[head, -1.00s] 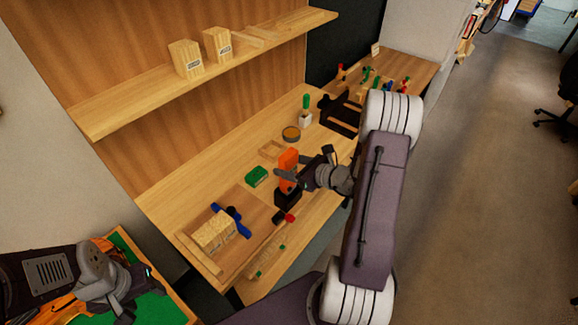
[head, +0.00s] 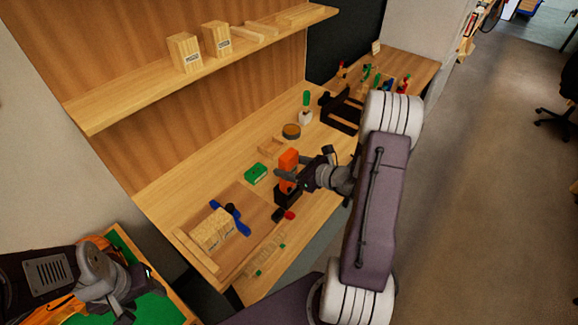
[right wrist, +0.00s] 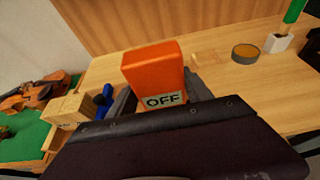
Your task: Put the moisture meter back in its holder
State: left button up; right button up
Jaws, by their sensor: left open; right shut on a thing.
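The orange moisture meter (head: 289,158) stands roughly upright over the black holder (head: 286,196) on the bench. Its lower end meets the holder's top in the head view; I cannot tell how deep it sits. My right gripper (head: 287,180) is shut around the meter's body from the right. In the right wrist view the meter (right wrist: 155,72) shows a label reading OFF, and its lower part and the holder are hidden behind my gripper. My left gripper (head: 128,302) is open and empty at the lower left, above a green-lined tray.
A green box (head: 255,173) and a small wooden tray (head: 271,146) lie behind the holder. A red-and-black object (head: 284,215) lies just in front. A wooden block with a blue clamp (head: 238,219) is at left. A round tin (head: 291,131) stands further back.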

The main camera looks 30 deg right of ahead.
jog(key=shift+f+b, duration=1.35)
jog(key=shift+f, duration=0.1)
jog(key=o, duration=1.7)
jog(key=shift+s, duration=0.1)
jog(key=v, duration=0.9)
jog(key=shift+b, duration=0.4)
